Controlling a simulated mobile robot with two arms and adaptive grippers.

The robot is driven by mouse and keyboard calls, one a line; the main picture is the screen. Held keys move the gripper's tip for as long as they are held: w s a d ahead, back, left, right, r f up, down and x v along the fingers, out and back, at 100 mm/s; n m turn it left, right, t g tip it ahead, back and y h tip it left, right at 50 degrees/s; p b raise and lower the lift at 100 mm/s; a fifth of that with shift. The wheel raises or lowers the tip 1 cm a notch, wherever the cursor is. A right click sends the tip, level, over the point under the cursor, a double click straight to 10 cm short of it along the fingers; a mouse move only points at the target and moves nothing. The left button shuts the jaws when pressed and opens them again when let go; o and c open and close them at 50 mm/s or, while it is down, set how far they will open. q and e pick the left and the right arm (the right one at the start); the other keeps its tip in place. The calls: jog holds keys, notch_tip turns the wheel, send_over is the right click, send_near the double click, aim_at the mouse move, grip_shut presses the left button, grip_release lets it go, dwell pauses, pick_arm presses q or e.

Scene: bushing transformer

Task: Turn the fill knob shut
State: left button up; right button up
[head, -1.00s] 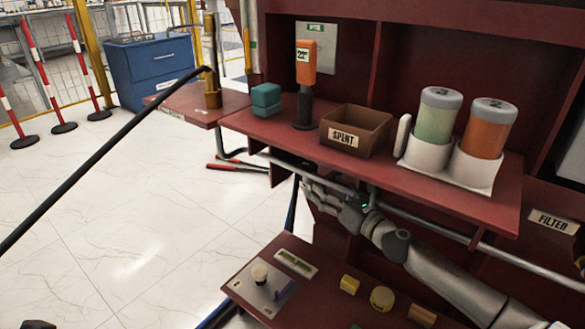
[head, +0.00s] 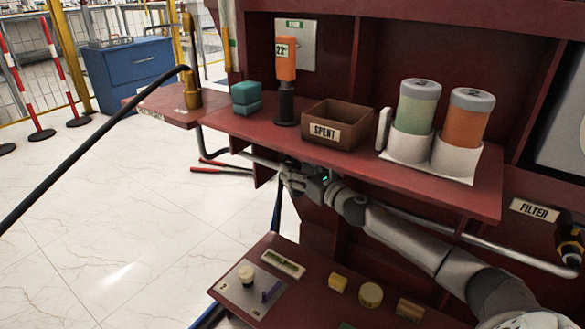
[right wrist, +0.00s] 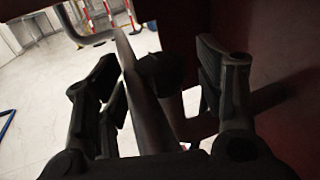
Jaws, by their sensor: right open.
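My right gripper (head: 290,180) is under the front edge of the red shelf (head: 230,123), by the grey pipe (head: 245,156). In the right wrist view its fingers (right wrist: 160,85) are apart. Between them are the pipe (right wrist: 140,95) and a dark rounded part (right wrist: 160,72), which may be the fill knob; shadow hides its shape and whether a finger touches it. A pale round knob (head: 246,273) stands on a grey plate on the lower red panel, away from the gripper. No label shows which is the fill knob. My left gripper is not in view.
The shelf above my gripper holds a teal block (head: 245,97), an orange-topped bottle (head: 285,65), a SPENT box (head: 340,112) and two canisters. A black hose (head: 95,145) crosses the left side. Open floor (head: 90,220) lies at left.

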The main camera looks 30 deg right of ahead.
jog(key=shift+w+a, duration=0.1)
jog(key=shift+w, duration=1.1)
jog(key=shift+c, duration=0.4)
jog(key=c, duration=1)
